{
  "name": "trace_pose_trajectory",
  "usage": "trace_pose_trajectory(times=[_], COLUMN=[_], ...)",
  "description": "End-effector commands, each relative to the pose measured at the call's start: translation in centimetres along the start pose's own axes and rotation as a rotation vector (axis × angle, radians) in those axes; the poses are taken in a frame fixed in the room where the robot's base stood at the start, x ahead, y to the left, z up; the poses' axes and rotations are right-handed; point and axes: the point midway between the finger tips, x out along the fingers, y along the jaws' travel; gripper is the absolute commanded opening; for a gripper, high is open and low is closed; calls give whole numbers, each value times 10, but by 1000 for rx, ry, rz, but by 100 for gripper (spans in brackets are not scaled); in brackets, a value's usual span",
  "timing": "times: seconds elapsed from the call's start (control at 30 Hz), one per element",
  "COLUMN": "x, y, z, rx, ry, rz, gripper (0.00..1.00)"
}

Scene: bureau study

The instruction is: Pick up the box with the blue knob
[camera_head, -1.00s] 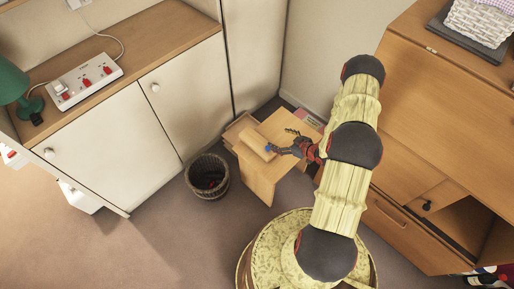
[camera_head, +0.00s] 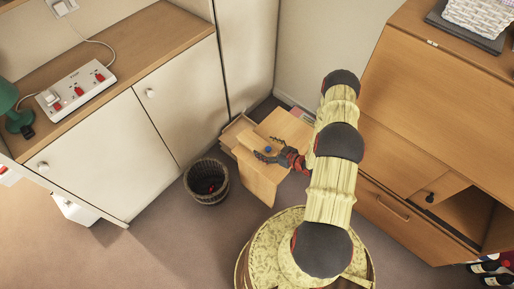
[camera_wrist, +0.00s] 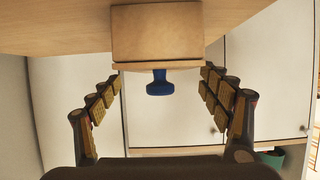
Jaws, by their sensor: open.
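The wooden box (camera_head: 251,140) sits on a small wooden table in the corner, its blue knob (camera_head: 268,149) on the side facing my arm. My gripper (camera_head: 260,156) is at the knob end of the box. In the wrist view, the box (camera_wrist: 157,32) shows close in front, with its blue knob (camera_wrist: 159,83) pointing toward me. My open gripper (camera_wrist: 160,92) has one finger on each side of the knob, with clear gaps and nothing held. The box's far end is hidden there.
The small table (camera_head: 262,184) has a drooping front panel and a dark, thin item (camera_head: 277,139) on top. A wicker bin (camera_head: 207,182) stands left of it. White cupboards (camera_head: 90,160) stand left; a wooden bureau (camera_head: 440,100) stands right, close to my arm.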

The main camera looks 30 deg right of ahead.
Motion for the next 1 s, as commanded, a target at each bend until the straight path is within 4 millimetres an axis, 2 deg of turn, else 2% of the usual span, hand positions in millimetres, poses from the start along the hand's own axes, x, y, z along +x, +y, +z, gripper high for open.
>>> trace_pose_trajectory(times=[0.13,0.3,0.57,1.0], x=[25,40,42,42], y=[-2,-1,0,-1], z=[5,3,1,2], rx=[-1,0,1,1], ry=[-1,-1,-1,-1], rz=[-4,-2,0,0], gripper=[78,78,78,54])
